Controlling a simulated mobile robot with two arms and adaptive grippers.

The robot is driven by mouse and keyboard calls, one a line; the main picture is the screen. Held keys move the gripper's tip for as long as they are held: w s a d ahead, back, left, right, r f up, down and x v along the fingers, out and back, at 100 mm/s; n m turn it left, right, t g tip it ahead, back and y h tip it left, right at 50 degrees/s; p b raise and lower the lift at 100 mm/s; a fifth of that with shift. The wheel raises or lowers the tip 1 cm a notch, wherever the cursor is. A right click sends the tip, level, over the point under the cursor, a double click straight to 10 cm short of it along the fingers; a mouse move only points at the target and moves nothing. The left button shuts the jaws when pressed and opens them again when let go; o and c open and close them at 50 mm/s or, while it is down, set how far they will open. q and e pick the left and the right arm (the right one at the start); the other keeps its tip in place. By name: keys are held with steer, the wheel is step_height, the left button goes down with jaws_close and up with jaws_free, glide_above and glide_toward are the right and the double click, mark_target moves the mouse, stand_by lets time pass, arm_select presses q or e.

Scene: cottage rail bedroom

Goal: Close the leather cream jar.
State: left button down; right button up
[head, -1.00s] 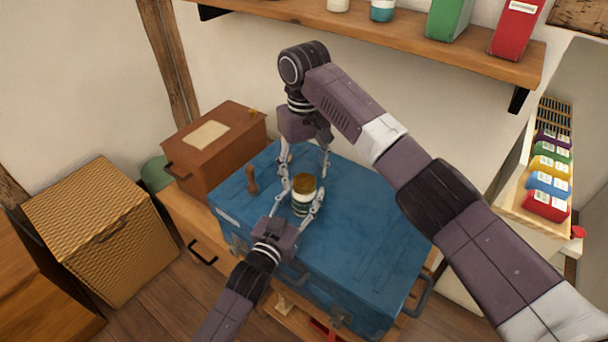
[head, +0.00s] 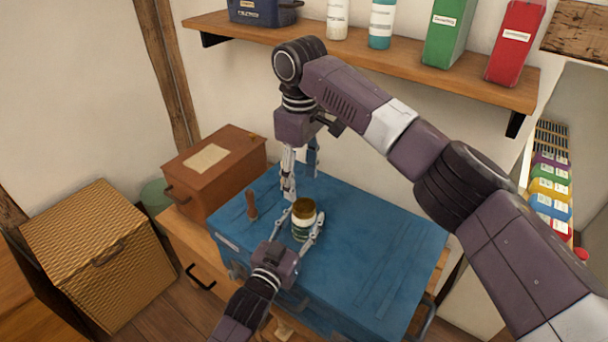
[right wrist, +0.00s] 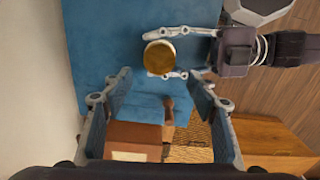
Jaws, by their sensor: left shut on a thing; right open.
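The leather cream jar (head: 302,229) stands upright on the blue case, glassy with a pale label. Its gold-brown lid (head: 304,208) sits on top; I cannot tell how tightly. The lid shows as a round disc in the right wrist view (right wrist: 159,57). My left gripper (head: 302,227) is shut on the jar from the front, one finger on each side. My right gripper (head: 301,187) points down, open and empty, above and behind the jar, apart from the lid. Its spread fingers frame the right wrist view (right wrist: 160,88), with the lid farther up in the picture.
The blue case (head: 375,255) has free room right of the jar. A brown-handled tool (head: 251,205) stands left of it. A brown box (head: 235,165) is at the back left. A wall shelf (head: 400,62) with bottles and packets hangs behind my right arm.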

mark_target(304, 205)
steer(key=n, duration=0.1)
steer(key=r+n, duration=0.1)
steer(key=n, duration=0.1)
steer(key=shift+d+n, duration=0.3)
steer(key=shift+d, duration=0.05)
steer(key=shift+f, duration=4)
steer(key=shift+c, duration=0.5)
steer(key=c, duration=1.1)
steer(key=o, duration=1.4)
steer(key=shift+c, duration=0.2)
steer(key=shift+r, duration=0.15)
